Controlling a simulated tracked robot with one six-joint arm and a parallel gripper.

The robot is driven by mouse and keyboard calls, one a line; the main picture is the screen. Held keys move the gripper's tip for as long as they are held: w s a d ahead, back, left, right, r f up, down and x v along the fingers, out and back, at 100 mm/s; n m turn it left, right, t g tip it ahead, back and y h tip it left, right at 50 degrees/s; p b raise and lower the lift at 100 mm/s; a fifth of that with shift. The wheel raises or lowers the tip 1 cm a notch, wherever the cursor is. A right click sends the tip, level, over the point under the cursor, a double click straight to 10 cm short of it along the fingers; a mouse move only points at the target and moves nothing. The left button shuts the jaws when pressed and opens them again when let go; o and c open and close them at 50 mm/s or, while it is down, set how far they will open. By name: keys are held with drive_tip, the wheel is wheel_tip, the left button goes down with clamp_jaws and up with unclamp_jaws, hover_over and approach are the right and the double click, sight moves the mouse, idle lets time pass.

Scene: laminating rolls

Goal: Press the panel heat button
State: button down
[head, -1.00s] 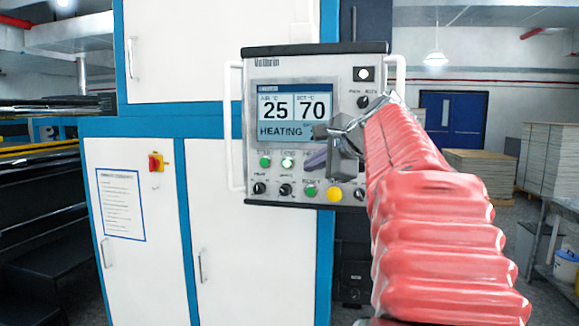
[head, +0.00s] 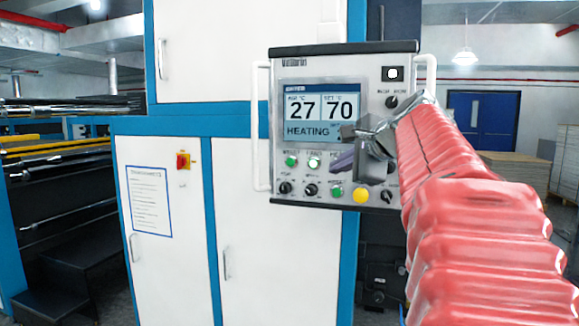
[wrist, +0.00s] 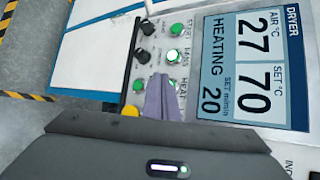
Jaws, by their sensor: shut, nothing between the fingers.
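The control panel (head: 352,66) hangs on the white and blue machine, and its screen (head: 318,112) reads air 27, set 70 and HEATING. My gripper (head: 341,161) is shut and empty, its purple fingertips at the upper button row just below the screen.
A yellow button (head: 361,195), a lower green button (head: 336,191) and black knobs (head: 285,188) sit close below the fingers. Side handles (head: 262,130) flank the panel. A red switch (head: 183,161) is on the cabinet at left.

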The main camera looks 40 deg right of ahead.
drive_tip(key=s+a, duration=0.1)
drive_tip(key=a, duration=0.1)
drive_tip(key=s+a, duration=0.2)
idle(0.6)
idle(0.6)
